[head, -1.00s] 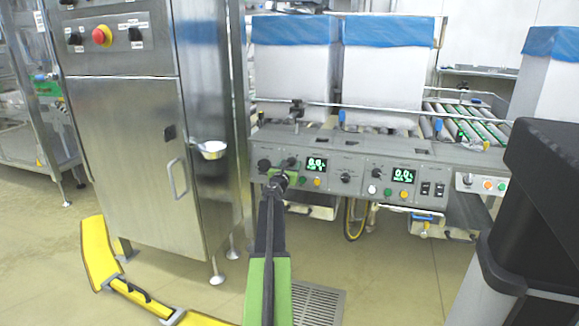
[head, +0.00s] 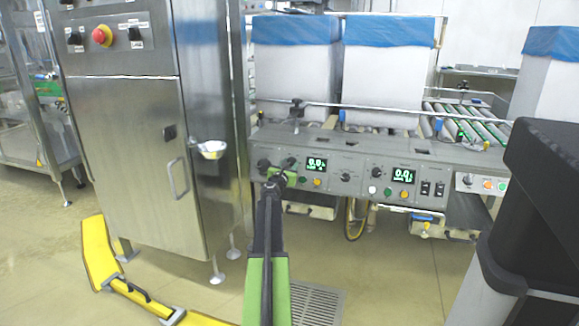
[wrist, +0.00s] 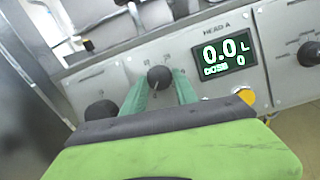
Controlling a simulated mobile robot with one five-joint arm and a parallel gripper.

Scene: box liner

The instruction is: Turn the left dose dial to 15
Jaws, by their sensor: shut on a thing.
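The left dose dial (wrist: 159,78) is a round black knob on the grey HEAD A panel, seen in the wrist view. My gripper (wrist: 161,84) has its two teal fingers on either side of this knob and is shut on it. The head view shows my gripper (head: 279,167) at the left end of the control panel, where it hides part of the knob area. The HEAD A display (wrist: 225,56), right of the dial, reads 0.0 L with DOSE 0 below. The dial's scale marks are too faint to read.
Another black knob (wrist: 100,112) sits just left of the dial. A yellow button (wrist: 245,95) is under the display and a further knob (wrist: 309,54) is to the right. A second display (head: 403,174) and white boxes (head: 383,85) stand right and behind.

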